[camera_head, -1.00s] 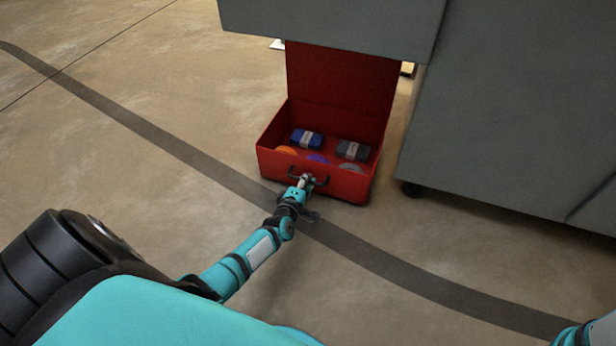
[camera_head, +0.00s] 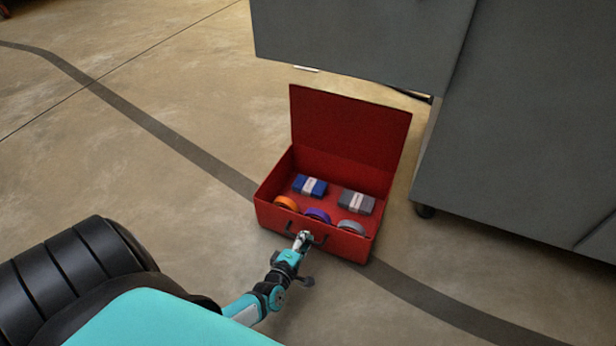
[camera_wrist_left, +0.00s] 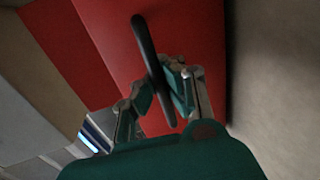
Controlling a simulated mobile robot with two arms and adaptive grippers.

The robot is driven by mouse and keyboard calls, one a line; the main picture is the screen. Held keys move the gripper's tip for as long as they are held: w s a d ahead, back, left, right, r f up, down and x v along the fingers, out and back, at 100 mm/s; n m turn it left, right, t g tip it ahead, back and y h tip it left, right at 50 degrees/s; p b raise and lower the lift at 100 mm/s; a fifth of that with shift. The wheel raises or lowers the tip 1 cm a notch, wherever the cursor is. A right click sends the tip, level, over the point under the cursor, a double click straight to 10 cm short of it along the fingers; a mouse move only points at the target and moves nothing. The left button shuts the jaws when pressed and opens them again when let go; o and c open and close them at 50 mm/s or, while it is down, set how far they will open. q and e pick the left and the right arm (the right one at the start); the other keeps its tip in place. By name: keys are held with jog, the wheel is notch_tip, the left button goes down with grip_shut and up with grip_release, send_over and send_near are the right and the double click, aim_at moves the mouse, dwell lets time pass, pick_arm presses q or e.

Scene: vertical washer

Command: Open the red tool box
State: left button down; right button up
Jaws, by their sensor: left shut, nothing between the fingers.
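The red tool box (camera_head: 268,212) stands on the floor with its lid (camera_head: 350,128) raised upright at the back. Inside lie a blue packet (camera_head: 309,185), a grey packet (camera_head: 356,201) and orange, purple and grey rolls in a row. A dark handle (camera_wrist_left: 152,62) sits on its front wall. My left gripper (camera_head: 303,236) is at this handle, in front of the box. My right gripper is not in view.
A large grey cabinet (camera_head: 530,110) on wheels stands to the right, and a grey overhanging panel (camera_head: 360,45) is behind the box. A dark line (camera_head: 170,140) runs along the floor under the box.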

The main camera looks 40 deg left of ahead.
pick_arm(q)
jog(key=shift+s+d, duration=0.2)
jog(key=shift+s, duration=0.5)
jog(key=c, duration=1.4)
grip_release()
jog(key=shift+r, duration=0.1)
